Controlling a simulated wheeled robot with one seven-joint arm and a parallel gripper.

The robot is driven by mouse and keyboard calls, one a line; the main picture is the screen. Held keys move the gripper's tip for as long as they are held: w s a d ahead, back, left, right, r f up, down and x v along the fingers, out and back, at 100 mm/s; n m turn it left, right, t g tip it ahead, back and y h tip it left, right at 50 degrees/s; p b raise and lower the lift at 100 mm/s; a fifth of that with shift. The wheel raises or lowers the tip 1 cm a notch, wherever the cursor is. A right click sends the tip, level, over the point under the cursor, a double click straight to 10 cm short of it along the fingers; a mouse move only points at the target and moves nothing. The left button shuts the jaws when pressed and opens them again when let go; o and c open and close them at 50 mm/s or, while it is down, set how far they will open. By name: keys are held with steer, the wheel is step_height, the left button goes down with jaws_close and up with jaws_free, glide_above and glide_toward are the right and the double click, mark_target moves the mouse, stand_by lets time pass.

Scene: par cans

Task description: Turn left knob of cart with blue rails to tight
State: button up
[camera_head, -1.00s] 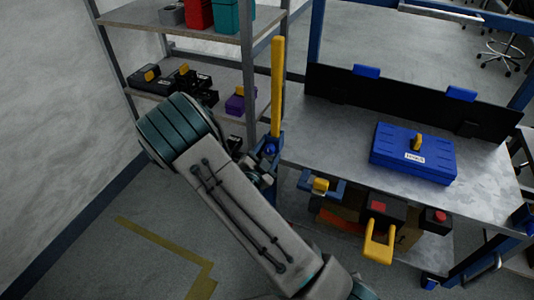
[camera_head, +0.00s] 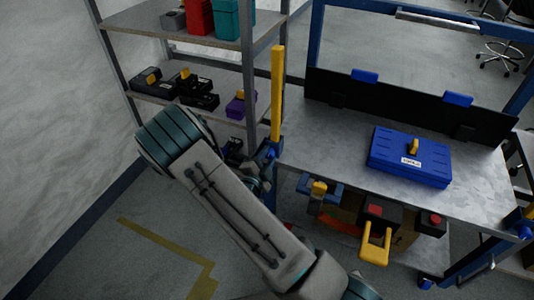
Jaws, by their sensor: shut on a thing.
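The cart with blue rails (camera_head: 330,150) has a grey metal top and stands right of my arm. Its left knob (camera_head: 271,152) is a small blue piece at the cart's left corner, at the foot of a yellow upright handle (camera_head: 277,95). My gripper (camera_head: 263,164) is at this knob and shut on it. My own forearm and wrist hide much of the gripper, so the fingers and the knob's exact angle are hard to see.
A blue case (camera_head: 409,158) lies on the cart top. A grey shelf (camera_head: 180,22) with boxes and tools stands behind my arm. The floor at lower left is clear.

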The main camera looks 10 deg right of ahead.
steer(key=m+p, duration=0.2)
steer(key=m, duration=0.1)
steer(key=shift+r+m, duration=0.1)
steer(key=shift+m, duration=0.3)
steer(key=m+p, duration=0.1)
steer(key=m, duration=0.2)
steer(key=shift+m, duration=0.3)
steer(key=m+p, duration=0.1)
steer(key=m, duration=0.2)
steer(key=shift+m, duration=0.3)
steer(key=m, duration=0.3)
steer(key=shift+m, duration=0.3)
steer(key=m, duration=0.3)
steer(key=shift+f+m, duration=0.2)
steer(key=shift+m, duration=0.1)
steer(key=m+b, duration=0.1)
steer(key=m, duration=0.2)
steer(key=shift+m, duration=0.4)
steer(key=m+b, duration=0.1)
steer(key=m, duration=0.3)
steer(key=shift+f, duration=0.1)
steer(key=shift+m+b, duration=1.05)
steer(key=shift+m, duration=0.75)
steer(key=shift+a, duration=0.1)
